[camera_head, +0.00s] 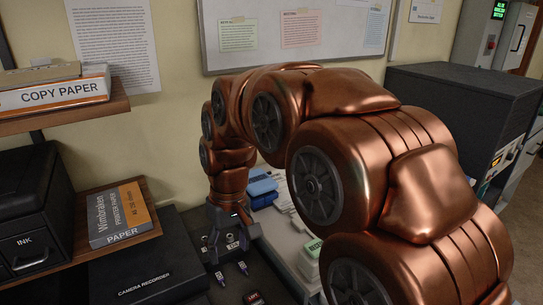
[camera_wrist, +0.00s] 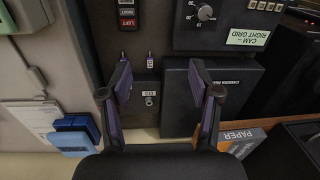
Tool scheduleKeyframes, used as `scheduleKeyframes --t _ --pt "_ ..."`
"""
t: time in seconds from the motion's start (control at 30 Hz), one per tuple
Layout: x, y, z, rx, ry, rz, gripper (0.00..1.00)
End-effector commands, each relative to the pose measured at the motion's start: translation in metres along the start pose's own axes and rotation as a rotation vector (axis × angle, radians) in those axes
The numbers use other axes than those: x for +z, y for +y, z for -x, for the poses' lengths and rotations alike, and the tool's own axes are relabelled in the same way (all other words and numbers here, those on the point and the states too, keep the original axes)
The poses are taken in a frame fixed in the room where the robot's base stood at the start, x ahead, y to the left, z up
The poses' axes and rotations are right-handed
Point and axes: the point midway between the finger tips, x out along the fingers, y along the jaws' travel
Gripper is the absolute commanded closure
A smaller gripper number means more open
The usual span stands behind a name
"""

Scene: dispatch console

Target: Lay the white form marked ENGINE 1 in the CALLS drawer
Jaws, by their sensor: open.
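My gripper (camera_head: 230,243) hangs over the dark console at the far end of my arm. In the wrist view its two purple-padded fingers (camera_wrist: 160,82) are apart, with nothing held between them. White sheets (camera_wrist: 36,116) lie on a pale surface at the left of the wrist view; I cannot read any ENGINE 1 marking on them. Pale papers (camera_head: 284,197) also show beside my arm in the head view, partly hidden by it. I cannot make out a drawer marked CALLS in either view.
A blue object (camera_head: 262,187) sits beside the papers, also in the wrist view (camera_wrist: 74,137). The black camera recorder (camera_head: 150,268) lies left of my gripper. Small plugs (camera_wrist: 150,61) stand on the console below the fingers. A shelf with a paper box (camera_head: 121,214) and an INK drawer (camera_head: 31,245) are further left.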

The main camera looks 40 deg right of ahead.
Motion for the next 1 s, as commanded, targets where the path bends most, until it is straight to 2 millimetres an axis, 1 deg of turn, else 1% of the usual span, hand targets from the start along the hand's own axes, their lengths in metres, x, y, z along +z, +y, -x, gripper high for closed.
scheduleKeyframes --t 0.03,0.1,0.27,0.5,0.57,0.7,0.87,1.0 --pt "-0.02 0.006 0.004 -0.006 0.015 -0.003 0.38" --pt "-0.043 0.015 0.009 -0.014 0.033 -0.004 0.38" --pt "-0.096 0.039 0.019 -0.026 0.08 -0.006 0.38" --pt "-0.169 0.085 0.027 -0.036 0.15 -0.014 0.38" --pt "-0.186 0.099 0.029 -0.036 0.17 -0.018 0.38" --pt "-0.222 0.133 0.029 -0.033 0.211 -0.025 0.38" --pt "-0.257 0.175 0.025 -0.021 0.254 -0.034 0.38" --pt "-0.283 0.215 0.02 -0.005 0.292 -0.041 0.38"
